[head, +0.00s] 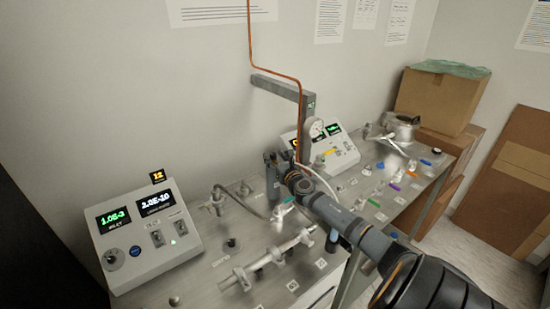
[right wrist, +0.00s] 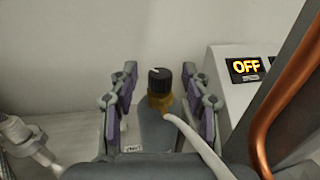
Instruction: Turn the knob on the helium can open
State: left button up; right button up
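The helium can shows in the right wrist view as a grey bottle (right wrist: 155,130) with a brass neck and a black knob (right wrist: 160,80) on top. A white hose runs from its neck to the lower right. My right gripper (right wrist: 160,88) is open, with one finger on each side of the knob and a gap on both sides. In the head view my right gripper (head: 272,165) is at the back of the bench, and its arm comes in from the lower right. The can is mostly hidden there. My left gripper is not in view.
A copper pipe (right wrist: 282,100) and grey post stand close right of my right gripper. A display box reading OFF (right wrist: 245,70) is behind them. In the head view, a control box (head: 150,235) stands left, metal tubing (head: 265,262) lies in front, and cardboard boxes (head: 440,98) are right.

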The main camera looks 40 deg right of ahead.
grip_shut()
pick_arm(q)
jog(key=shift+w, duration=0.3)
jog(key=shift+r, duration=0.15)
